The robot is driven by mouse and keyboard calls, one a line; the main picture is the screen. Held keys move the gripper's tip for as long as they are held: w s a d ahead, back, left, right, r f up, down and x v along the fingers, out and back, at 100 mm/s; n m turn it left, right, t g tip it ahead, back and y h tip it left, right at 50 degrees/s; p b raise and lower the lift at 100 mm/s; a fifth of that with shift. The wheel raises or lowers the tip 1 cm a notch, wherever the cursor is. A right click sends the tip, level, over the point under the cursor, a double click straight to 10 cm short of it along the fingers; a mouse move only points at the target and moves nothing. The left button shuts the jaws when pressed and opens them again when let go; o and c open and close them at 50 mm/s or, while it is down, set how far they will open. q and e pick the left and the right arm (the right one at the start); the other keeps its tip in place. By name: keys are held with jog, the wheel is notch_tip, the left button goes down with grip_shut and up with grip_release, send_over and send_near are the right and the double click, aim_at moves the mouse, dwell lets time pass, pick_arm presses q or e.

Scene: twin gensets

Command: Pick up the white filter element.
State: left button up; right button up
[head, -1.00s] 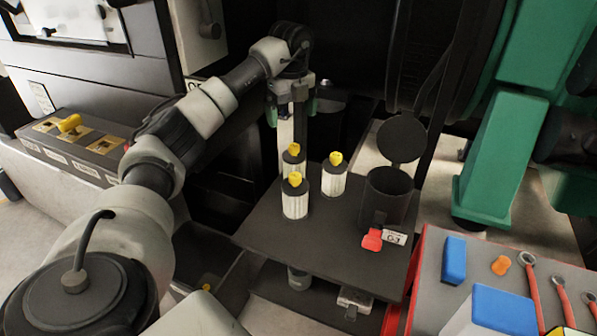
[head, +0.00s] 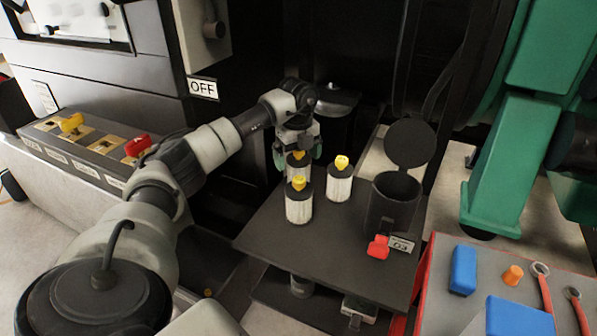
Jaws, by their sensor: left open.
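Several-part white pleated filter elements with dark caps and yellow knobs stand upright on a dark table (head: 270,238): a front one (head: 299,208), a right one (head: 339,186) and a back-left one (head: 298,168). The back-left one is partly hidden behind the front one and my gripper. My left gripper (head: 297,153) is open and points down over the back-left element, its green-padded fingers on either side of that element's top. I cannot tell whether the fingers touch it. My right gripper is not in view.
A dark open canister (head: 393,203) with raised lid (head: 410,144) and a red handle (head: 378,247) stands right of the elements. A red-edged tool tray (head: 440,262) is at lower right. A switch box (head: 85,152) is at left. The table's front part is clear.

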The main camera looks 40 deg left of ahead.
pick_arm(q)
jog(key=shift+f, duration=0.25)
jog(key=shift+r, duration=0.1)
jog(key=c, duration=1)
notch_tip(320, 180, up, 9)
jog(key=shift+w+r, duration=0.1)
jog(key=shift+r, duration=0.05)
notch_tip(320, 180, up, 6)
jog(key=p, duration=0.5)
jog(key=shift+p, duration=0.35)
jog(key=shift+f, duration=0.2)
